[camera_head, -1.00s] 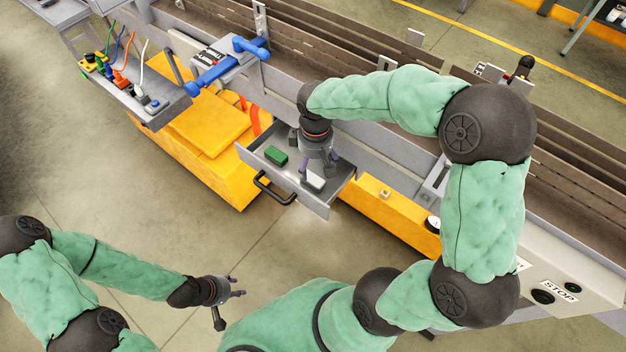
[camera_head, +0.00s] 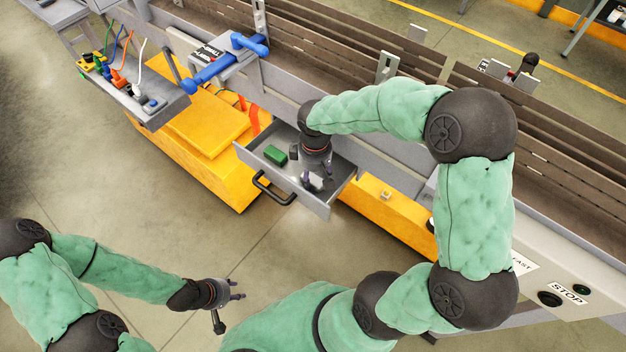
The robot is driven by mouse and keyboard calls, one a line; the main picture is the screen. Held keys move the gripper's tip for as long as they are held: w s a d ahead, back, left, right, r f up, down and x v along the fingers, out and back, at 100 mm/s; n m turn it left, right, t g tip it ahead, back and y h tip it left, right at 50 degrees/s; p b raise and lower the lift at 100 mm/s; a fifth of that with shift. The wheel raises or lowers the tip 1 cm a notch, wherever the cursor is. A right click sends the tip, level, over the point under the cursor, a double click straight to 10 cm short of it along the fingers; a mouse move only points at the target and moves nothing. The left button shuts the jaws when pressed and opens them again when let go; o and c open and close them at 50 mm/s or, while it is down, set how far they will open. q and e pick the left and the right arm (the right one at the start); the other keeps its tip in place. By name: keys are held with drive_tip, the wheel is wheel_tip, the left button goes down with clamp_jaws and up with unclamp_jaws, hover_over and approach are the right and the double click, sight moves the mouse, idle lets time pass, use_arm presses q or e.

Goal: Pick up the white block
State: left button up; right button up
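The white block (camera_head: 314,181) lies in the open grey drawer (camera_head: 322,206), near its right front part. My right gripper (camera_head: 312,183) reaches down into the drawer, with its fingers around the white block and partly covering it. I cannot tell whether the fingers touch the block or have closed on it. My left gripper (camera_head: 228,302) hangs over the floor at the lower left, away from the drawer. Its fingers are apart and it is empty.
A green block (camera_head: 275,155) lies in the drawer to the left of my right gripper. The drawer's black handle (camera_head: 271,192) sticks out in front. A yellow cabinet (camera_head: 203,125) stands to the left. A conveyor (camera_head: 350,50) runs behind. Open floor lies in front.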

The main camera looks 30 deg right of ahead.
drive_tip(key=c, duration=0.4)
drive_tip(key=shift+o, duration=0.2)
drive_tip(key=shift+r, duration=0.15)
